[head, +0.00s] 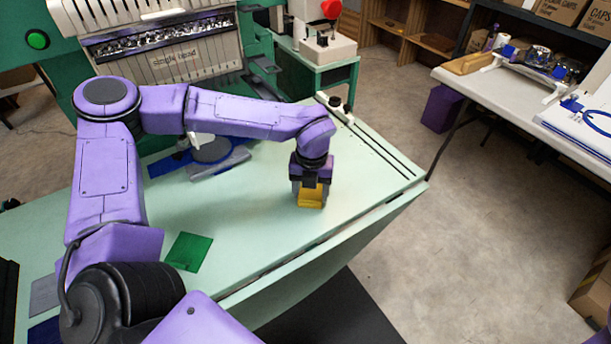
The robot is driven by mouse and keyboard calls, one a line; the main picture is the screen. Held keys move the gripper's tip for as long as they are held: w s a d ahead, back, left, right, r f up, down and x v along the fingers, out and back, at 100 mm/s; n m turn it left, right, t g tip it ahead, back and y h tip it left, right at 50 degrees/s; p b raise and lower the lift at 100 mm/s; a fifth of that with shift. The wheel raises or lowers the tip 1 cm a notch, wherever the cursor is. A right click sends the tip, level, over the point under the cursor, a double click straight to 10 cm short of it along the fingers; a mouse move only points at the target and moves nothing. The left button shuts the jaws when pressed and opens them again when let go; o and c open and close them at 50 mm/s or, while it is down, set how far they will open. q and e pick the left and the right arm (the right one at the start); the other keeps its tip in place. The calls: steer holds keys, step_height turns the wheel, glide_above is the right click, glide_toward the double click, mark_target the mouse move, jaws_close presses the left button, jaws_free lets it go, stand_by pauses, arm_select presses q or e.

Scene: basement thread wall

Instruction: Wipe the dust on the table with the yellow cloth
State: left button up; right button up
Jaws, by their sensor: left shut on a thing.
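The yellow cloth (311,198) is folded into a small block at the tips of my left gripper (311,186). The gripper points down and is shut on the cloth, at or just above the pale green table (250,225), right of its middle. I cannot tell whether the cloth touches the tabletop. A faint darker smudge that may be dust (284,203) shows on the table left of the cloth. My right gripper is not in view.
A green square (188,251) lies near the table's front edge. Blue and grey items (212,158) lie partly behind my arm. An embroidery machine (165,45) stands behind. A white table (520,95) with items stands at right, across open floor.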

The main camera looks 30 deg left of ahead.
arm_select(q)
steer(key=shift+s+a, duration=0.15)
steer(key=shift+s, duration=0.25)
step_height(320, 180, up, 3)
steer(key=shift+s+f+p, duration=0.1)
steer(key=shift+s+p, duration=0.05)
steer(key=shift+p, duration=0.8)
steer(key=shift+r+p, duration=0.6)
steer(key=shift+p, duration=0.05)
steer(key=shift+r+p, duration=1.75)
steer(key=shift+r, duration=0.3)
